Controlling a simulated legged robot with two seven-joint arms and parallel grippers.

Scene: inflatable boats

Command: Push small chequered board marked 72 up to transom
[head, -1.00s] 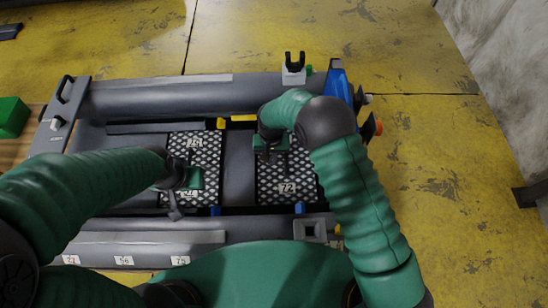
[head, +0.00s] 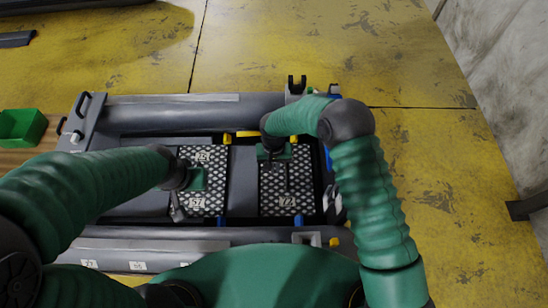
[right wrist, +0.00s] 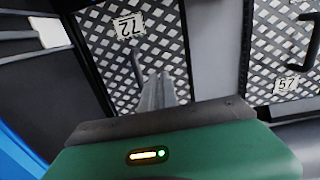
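The small chequered board marked 72 (head: 303,185) lies flat in the right part of the grey boat (head: 190,108). Its label also shows in the right wrist view (right wrist: 128,27). My right gripper (head: 281,174) is over this board. In the right wrist view its fingers (right wrist: 157,90) look close together beside a thin upright handle (right wrist: 137,66); whether they grip it is unclear. My left gripper (head: 177,207) is low at the chequered board marked 57 (head: 213,170); its finger opening is unclear. My right arm hides much of the boat's right end, so the transom is not clearly seen.
A bare grey strip (head: 243,185) separates the two boards. Yellow pieces (head: 246,134) and blue pieces (head: 298,221) sit along the boards' edges. A green bin (head: 22,127) stands left of the boat.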

